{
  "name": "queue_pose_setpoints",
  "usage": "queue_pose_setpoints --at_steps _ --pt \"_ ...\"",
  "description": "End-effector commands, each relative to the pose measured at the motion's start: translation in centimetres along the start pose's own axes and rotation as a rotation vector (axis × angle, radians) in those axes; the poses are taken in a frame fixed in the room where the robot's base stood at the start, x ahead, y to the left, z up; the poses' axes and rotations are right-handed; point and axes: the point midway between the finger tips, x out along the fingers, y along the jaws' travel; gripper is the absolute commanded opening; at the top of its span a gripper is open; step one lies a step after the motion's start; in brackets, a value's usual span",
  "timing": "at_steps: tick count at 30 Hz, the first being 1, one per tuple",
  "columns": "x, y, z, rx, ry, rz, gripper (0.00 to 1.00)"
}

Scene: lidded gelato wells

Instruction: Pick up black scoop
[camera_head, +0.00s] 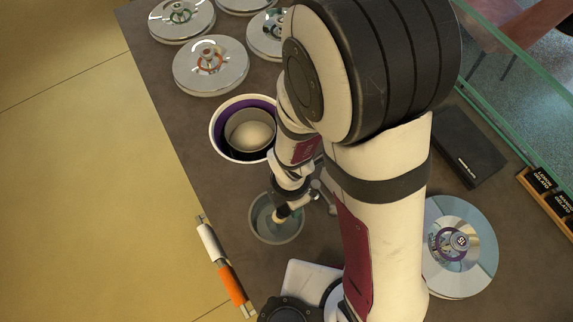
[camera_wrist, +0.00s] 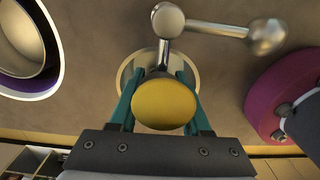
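No scoop with a clearly black part shows. In the head view my gripper (camera_head: 291,205) is over a grey round bowl (camera_head: 262,232), with a small tan end there. In the wrist view my gripper (camera_wrist: 160,78) has two teal fingers, spaced apart. A round yellow end piece (camera_wrist: 165,104) is between them, nearest the camera, and hides part of both fingers. A bright metal post (camera_wrist: 163,55) shows behind it. Whether the fingers touch the piece is hidden. I cannot tell if this piece belongs to the black scoop.
An open purple-rimmed well (camera_head: 214,128) with pale gelato is behind the bowl. Several lidded wells stand at the back left. A lid (camera_head: 473,262) lies at right, near a black box (camera_head: 465,150). White and orange rolls (camera_head: 232,284) lie at the counter's left edge. A ball-ended metal lever (camera_wrist: 267,36) is near the fingers.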

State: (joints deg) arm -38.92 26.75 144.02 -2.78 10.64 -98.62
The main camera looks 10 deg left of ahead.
Motion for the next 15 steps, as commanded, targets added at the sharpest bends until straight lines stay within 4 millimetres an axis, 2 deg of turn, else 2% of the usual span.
queue_pose_setpoints --at_steps 1,7,15 --pt "-0.01 0.0 0.0 0.0 0.0 0.0 0.36" --pt "-0.02 0.0 0.0 0.0 0.0 0.0 0.01" --pt "-0.03 0.0 0.0 0.0 0.0 0.0 0.0"
